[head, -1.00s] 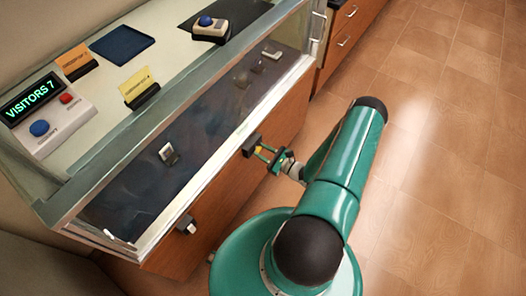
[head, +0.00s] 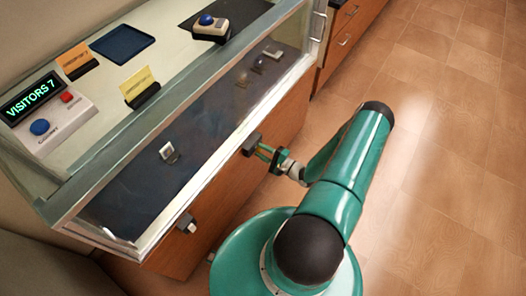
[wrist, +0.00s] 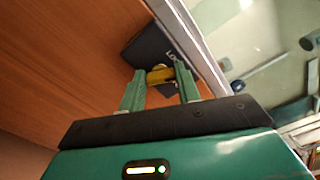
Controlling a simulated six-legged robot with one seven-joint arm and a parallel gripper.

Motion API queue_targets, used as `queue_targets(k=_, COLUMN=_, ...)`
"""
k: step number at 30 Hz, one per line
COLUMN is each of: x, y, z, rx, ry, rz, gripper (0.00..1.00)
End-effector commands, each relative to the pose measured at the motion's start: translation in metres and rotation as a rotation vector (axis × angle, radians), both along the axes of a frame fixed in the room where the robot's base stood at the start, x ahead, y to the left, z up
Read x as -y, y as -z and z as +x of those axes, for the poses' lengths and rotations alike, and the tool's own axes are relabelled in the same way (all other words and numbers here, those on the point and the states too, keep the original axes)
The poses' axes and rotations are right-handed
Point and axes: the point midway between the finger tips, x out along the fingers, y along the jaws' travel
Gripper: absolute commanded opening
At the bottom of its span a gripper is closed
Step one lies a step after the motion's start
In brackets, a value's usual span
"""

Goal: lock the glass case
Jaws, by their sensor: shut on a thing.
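The glass case (head: 200,150) stands on a wooden cabinet, with a metal-framed glass front. A black lock box (head: 251,144) is on the wooden front below the glass; it also shows in the wrist view (wrist: 147,48) with partly hidden pale lettering. A yellow knob or key (wrist: 160,75) sticks out from it. My gripper (head: 268,153) is at this box. In the wrist view my gripper (wrist: 161,83) has its two green fingers on either side of the yellow piece, shut on it. I cannot tell the lock's state.
A second dark fitting (head: 186,222) with a pale front is further left on the cabinet. The wooden floor (head: 450,120) at right is clear.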

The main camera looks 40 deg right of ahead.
Motion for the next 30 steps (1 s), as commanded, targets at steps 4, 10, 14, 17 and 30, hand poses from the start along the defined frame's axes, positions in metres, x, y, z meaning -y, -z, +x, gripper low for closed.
queue_targets(k=4, x=0.0000, y=0.0004, z=-0.0004, rx=0.045, ry=0.000, rz=-0.127, gripper=0.10)
queue_targets(k=10, x=-0.0003, y=0.0012, z=-0.0005, rx=0.097, ry=0.000, rz=-0.278, gripper=0.10)
queue_targets(k=14, x=-0.0005, y=0.0016, z=-0.0007, rx=0.123, ry=0.000, rz=-0.353, gripper=0.10)
queue_targets(k=17, x=-0.0006, y=0.0018, z=-0.0008, rx=0.138, ry=0.000, rz=-0.396, gripper=0.10)
queue_targets(k=30, x=-0.0005, y=0.0022, z=-0.0009, rx=0.160, ry=-0.001, rz=-0.461, gripper=0.10)
